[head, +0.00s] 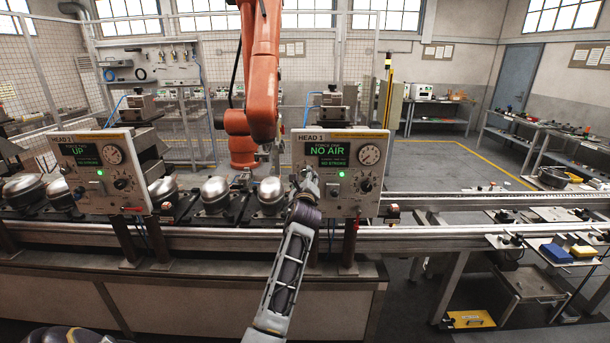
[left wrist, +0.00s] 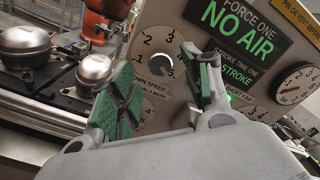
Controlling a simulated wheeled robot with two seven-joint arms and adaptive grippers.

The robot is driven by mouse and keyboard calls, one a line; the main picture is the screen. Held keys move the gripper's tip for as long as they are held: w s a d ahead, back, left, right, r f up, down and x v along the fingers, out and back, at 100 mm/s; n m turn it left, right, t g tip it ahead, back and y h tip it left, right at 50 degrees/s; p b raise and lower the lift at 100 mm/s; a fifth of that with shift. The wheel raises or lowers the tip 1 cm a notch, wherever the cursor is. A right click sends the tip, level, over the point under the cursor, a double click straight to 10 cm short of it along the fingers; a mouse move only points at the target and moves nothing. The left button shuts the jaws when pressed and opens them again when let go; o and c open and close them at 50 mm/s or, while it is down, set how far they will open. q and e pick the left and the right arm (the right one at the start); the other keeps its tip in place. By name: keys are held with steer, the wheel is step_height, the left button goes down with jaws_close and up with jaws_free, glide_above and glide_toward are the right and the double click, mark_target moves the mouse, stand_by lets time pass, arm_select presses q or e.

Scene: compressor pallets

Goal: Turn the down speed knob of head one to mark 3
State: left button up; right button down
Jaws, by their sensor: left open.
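The head one panel (head: 345,206) is the right-hand grey panel in the head view, labelled HEAD 1, with a NO AIR display (head: 331,149). In the left wrist view the down speed knob (left wrist: 155,64) is a round grey knob inside a numbered dial, with the 3 at its upper right. I cannot clearly read where its pointer stands. My left gripper (head: 308,184) is in front of the panel's lower left. Its green-padded fingers (left wrist: 160,75) are open, one on each side of the knob in the picture; contact cannot be told.
A second dark knob (head: 365,185) and a gauge (head: 369,154) are on the panel's right. Another panel (head: 104,197) stands left. Silver compressor domes (head: 271,192) sit on the conveyor between them. An orange robot arm (head: 262,70) stands behind.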

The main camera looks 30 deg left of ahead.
mark_target(305, 174)
arm_select(q)
steer(key=shift+p+x, duration=0.3)
steer(key=shift+x, duration=1.45)
steer(key=c, duration=1.1)
